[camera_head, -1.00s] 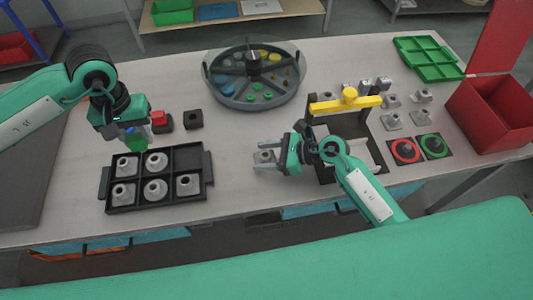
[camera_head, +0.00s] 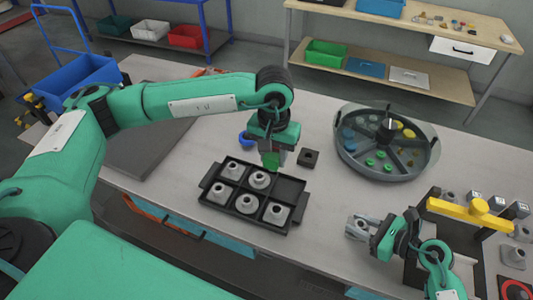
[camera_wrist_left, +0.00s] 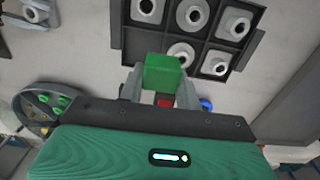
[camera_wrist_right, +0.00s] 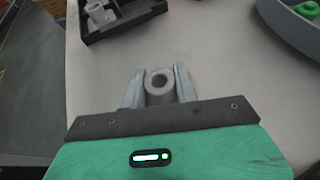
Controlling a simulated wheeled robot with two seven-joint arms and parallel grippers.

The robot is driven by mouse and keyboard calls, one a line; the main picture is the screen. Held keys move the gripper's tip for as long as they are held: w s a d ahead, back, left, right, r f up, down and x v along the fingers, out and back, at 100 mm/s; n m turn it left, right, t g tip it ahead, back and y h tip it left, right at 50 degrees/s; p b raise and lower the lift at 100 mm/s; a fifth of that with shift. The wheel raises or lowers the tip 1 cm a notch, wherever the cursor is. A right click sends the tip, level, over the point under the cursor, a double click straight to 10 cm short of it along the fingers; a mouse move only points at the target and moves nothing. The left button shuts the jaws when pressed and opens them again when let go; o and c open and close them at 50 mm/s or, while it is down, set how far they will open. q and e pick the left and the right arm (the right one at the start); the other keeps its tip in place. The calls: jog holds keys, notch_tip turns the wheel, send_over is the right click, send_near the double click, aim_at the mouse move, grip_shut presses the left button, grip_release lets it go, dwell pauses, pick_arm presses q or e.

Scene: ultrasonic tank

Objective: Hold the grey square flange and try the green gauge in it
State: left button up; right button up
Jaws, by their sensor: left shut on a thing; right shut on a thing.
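My left gripper (camera_head: 271,162) is shut on the green gauge (camera_wrist_left: 163,72), a small green block, held by the far edge of the black tray in the head view. My right gripper (camera_head: 360,228) is shut on a grey flange (camera_wrist_right: 158,82) above the bare table, right of the tray. The right wrist view shows the flange's round collar and open hole; the shape of its base cannot be told. The gauge and the flange are well apart.
The black compartment tray (camera_head: 203,196) holds several grey flanges, with an empty compartment at its far right. A dark block with a hole (camera_head: 308,158) stands beyond it. A round divided tank (camera_head: 372,174) and a yellow-topped stand (camera_head: 470,213) are at the right.

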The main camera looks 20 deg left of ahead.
pick_arm(q)
jog(key=w+d+f, duration=0.1)
jog(key=d+f, duration=0.1)
jog(key=d, duration=1)
pick_arm(e)
jog(key=shift+d, duration=0.1)
pick_arm(q)
send_near(362, 221)
jog(key=shift+s+f, duration=0.1)
jog(key=shift+f, duration=2.3)
jog(key=shift+f, duration=0.4)
jog(key=shift+r, duration=2.6)
